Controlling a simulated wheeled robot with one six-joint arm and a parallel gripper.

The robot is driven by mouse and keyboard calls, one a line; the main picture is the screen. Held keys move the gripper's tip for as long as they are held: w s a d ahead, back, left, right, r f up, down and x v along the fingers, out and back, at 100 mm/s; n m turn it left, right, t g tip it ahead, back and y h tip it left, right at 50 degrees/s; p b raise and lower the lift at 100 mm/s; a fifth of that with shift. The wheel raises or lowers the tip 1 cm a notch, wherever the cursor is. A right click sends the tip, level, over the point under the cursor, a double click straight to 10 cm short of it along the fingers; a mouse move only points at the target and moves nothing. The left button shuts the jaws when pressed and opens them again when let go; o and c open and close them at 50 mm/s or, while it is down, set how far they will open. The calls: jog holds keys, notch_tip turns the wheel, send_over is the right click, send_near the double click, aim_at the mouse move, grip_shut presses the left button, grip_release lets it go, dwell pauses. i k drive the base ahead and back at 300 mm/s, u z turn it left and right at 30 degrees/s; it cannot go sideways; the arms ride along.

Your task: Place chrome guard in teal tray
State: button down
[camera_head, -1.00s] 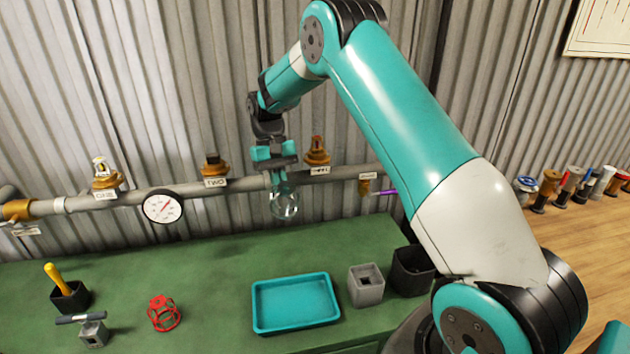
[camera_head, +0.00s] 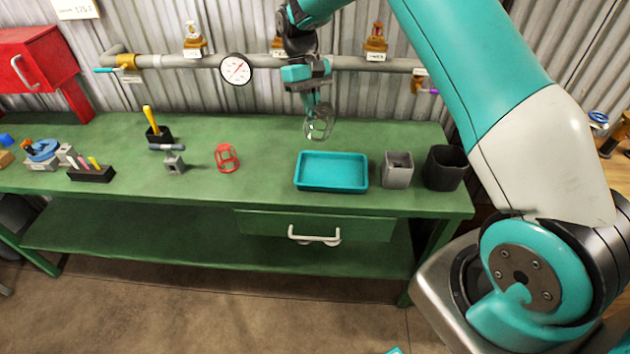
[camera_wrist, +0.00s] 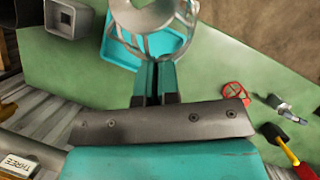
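My gripper (camera_head: 312,100) is shut on the chrome guard (camera_head: 319,124), a shiny open cage, and holds it above the back of the green bench. In the wrist view the guard (camera_wrist: 150,20) hangs from the fingertips (camera_wrist: 155,72) and covers part of the teal tray. The teal tray (camera_head: 331,187) is a shallow rectangular tray lying on the bench, in front of and below the guard in the head view. It looks empty in the head view. Its corner also shows in the wrist view (camera_wrist: 117,47).
A grey square container (camera_head: 397,171) and a black bin (camera_head: 444,168) stand right of the tray. A red cage guard (camera_head: 227,158) sits to its left. A pipe with a gauge (camera_head: 236,69) and valves runs along the wall behind. Bench around the tray's left side is clear.

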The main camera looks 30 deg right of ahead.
aim_at(332, 175)
jog(key=u, duration=2.15)
jog(key=i, duration=1.5)
jog(key=z, duration=3.25)
jog(key=i, duration=0.5)
